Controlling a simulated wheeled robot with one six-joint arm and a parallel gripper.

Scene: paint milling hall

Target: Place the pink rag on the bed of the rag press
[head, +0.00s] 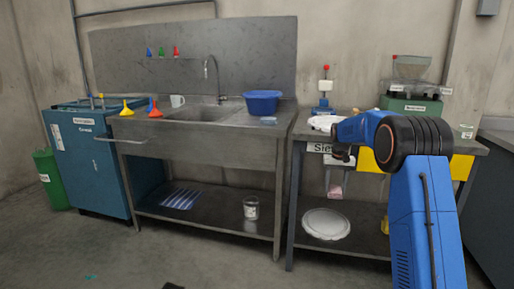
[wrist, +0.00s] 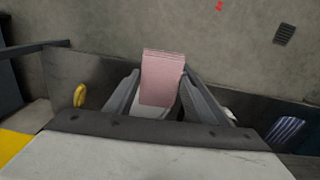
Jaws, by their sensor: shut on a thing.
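My gripper (wrist: 160,85) is shut on the pink rag (wrist: 162,78), which sits between its two fingers in the wrist view. In the head view the pink rag (head: 335,192) hangs below the gripper, in front of the right-hand table and above its lower shelf. The gripper is partly hidden under my blue arm there. A small blue device with a white block and red knob (head: 324,88) stands at the back of that table. A green machine with a clear hopper (head: 411,98) stands to its right. I cannot tell for certain which is the rag press.
The right-hand table (head: 296,135) has a front edge close to my gripper. A white round item (head: 327,224) lies on its lower shelf. The steel sink bench (head: 205,135) stands left, with a blue basin (head: 262,102). Open floor (head: 150,255) lies in front.

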